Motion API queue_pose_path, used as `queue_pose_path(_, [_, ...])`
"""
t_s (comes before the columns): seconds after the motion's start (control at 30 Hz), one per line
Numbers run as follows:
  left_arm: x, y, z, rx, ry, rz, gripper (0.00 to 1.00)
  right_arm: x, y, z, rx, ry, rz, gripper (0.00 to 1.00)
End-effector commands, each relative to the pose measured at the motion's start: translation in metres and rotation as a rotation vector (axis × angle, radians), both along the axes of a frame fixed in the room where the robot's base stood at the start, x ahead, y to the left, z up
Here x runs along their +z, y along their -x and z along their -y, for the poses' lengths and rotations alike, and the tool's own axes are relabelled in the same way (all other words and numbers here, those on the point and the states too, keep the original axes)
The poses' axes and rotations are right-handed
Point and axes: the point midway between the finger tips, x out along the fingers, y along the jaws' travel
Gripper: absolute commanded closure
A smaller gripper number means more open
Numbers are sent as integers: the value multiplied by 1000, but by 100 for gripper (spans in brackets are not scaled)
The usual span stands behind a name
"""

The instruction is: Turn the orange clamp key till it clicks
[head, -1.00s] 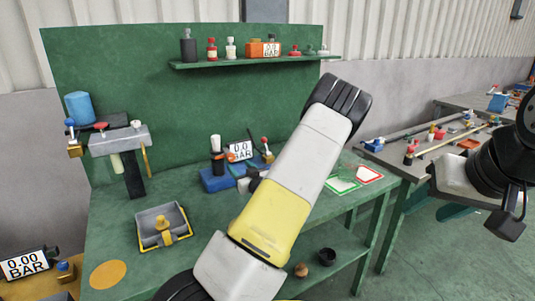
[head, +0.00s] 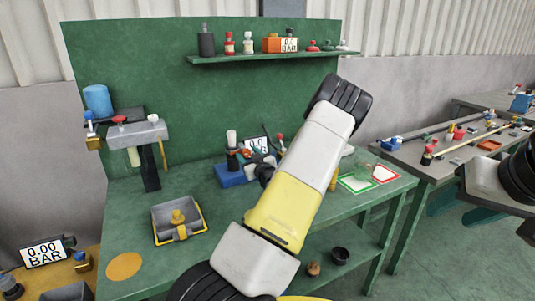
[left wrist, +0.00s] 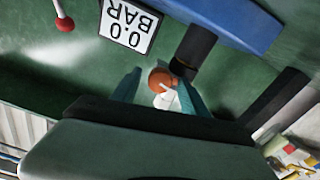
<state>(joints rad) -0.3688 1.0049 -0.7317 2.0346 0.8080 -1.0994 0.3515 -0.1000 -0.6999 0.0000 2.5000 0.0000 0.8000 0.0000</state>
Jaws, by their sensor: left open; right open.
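The orange clamp key (left wrist: 160,78) shows in the left wrist view as a small orange knob with a white part below it. My left gripper (left wrist: 158,84) is open, with one teal finger on each side of the key in the picture. I cannot tell whether either finger touches it. In the head view the key is hidden or too small to make out. My left arm crosses the middle there and covers part of the blue-based fixture (head: 232,174). My right arm shows at the right edge, but its gripper is out of frame.
A gauge reading 0.0 BAR (left wrist: 130,25) and a black cylinder (left wrist: 193,48) are close to the left gripper. A grey tray (head: 178,217) stands on the green bench (head: 150,262). Red and green framed cards lie at its right. The front middle of the bench is clear.

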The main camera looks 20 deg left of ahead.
Motion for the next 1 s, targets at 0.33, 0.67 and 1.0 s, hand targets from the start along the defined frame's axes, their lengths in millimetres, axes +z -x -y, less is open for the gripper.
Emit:
queue_pose_path(0.33, [0, 0, 0, 0, 0, 0, 99, 0, 0, 0, 0, 0, 0, 52])
queue_pose_path(0.67, [0, 0, 1, -1, -19, -22, 100, 0, 0, 0, 0, 0, 0, 52])
queue_pose_path(1.0, [0, -1, 2, -2, -153, -180, 100, 0, 0, 0, 0, 0, 0, 52])
